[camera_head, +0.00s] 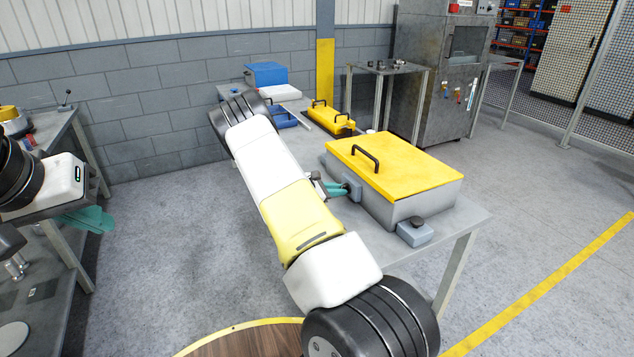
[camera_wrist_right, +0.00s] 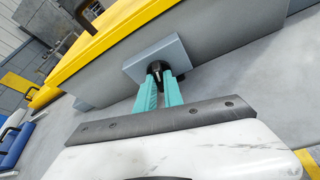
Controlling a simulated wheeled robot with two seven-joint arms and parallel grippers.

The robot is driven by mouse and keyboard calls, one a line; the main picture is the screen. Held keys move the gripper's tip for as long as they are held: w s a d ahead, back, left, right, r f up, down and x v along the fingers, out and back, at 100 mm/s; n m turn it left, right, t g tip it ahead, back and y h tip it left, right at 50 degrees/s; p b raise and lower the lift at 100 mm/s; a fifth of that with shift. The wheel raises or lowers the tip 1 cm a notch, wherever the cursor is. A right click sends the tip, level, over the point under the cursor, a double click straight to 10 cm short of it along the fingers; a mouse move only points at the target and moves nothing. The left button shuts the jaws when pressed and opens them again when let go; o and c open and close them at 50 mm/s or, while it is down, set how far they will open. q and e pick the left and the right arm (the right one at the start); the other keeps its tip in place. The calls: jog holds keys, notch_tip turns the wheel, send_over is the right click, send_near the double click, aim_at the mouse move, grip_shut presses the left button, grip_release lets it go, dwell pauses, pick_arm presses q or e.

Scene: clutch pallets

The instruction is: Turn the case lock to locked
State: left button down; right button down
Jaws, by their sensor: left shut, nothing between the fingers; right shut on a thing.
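The case (camera_head: 390,196) is a grey box with a flat yellow lid (camera_head: 405,163) and a black handle, closed on the table. A small grey lock block (camera_head: 355,184) sits on its left side; in the wrist view the block (camera_wrist_right: 171,51) carries a dark knob (camera_wrist_right: 157,68). My right gripper (camera_head: 344,188) is shut on this knob, its teal fingers (camera_wrist_right: 160,82) on either side of it. The knob's exact angle is hard to read. A second grey block (camera_head: 415,233) with a black knob is at the case's front corner. My left gripper (camera_head: 98,219) is shut and empty, far left.
The case stands on a grey table (camera_head: 468,217). Behind it are a yellow tray (camera_head: 330,120) and a blue box (camera_head: 266,74). A dark workbench (camera_head: 55,235) is at the left. Grey floor lies open between the bench and my right arm.

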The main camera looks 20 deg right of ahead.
jog(key=shift+w+n+g, duration=0.15)
jog(key=shift+n+g, duration=0.55)
jog(key=shift+n, duration=0.4)
jog(key=c, duration=1.5)
grip_release()
jog(key=shift+o, duration=0.2)
jog(key=v, duration=0.7)
jog(key=shift+a+r, duration=0.15)
jog(key=shift+a, duration=0.25)
